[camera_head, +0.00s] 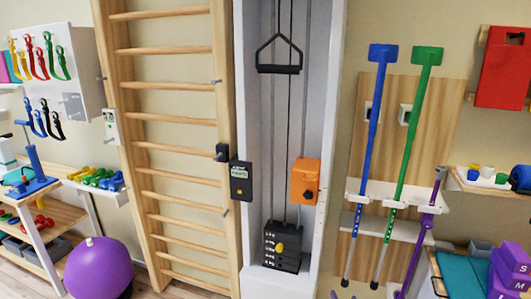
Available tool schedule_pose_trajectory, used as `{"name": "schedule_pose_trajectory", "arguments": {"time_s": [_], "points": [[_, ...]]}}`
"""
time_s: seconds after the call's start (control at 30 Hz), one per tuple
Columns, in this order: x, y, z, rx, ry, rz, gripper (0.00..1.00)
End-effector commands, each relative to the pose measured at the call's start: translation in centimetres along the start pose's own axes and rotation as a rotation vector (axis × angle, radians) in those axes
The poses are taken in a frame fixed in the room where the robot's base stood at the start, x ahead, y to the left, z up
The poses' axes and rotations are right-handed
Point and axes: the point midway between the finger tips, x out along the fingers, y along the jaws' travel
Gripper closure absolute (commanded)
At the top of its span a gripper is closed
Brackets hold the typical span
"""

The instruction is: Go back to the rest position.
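Neither my gripper nor my arm shows in the head view, so I cannot see its pose or whether it holds anything. The view faces a wall with a tall cable machine (333,130) in the middle. A black triangular handle (279,69) hangs inside it, above a dark weight stack (282,248) with a yellow knob. An orange box (305,181) is fixed at its right side, and a dark box (241,181) at its left side.
Wooden wall bars (175,115) stand left of the machine. A purple ball (98,267) sits on the floor by a shelf rack (50,238). Blue (369,125), green (411,130) and purple (420,240) poles stand in a wall holder at right. Shelves fill the right edge.

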Motion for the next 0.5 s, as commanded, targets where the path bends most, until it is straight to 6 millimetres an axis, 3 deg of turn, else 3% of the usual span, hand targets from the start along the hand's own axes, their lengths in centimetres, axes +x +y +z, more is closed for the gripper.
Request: {"name": "schedule_pose_trajectory", "arguments": {"time_s": [0.27, 0.5], "points": [[-1.9, -1.9, 10.7, -0.026, -0.236, 0.157, 0.38], [-6.0, -1.9, 19.2, -0.072, -0.48, 0.285, 0.38]]}}
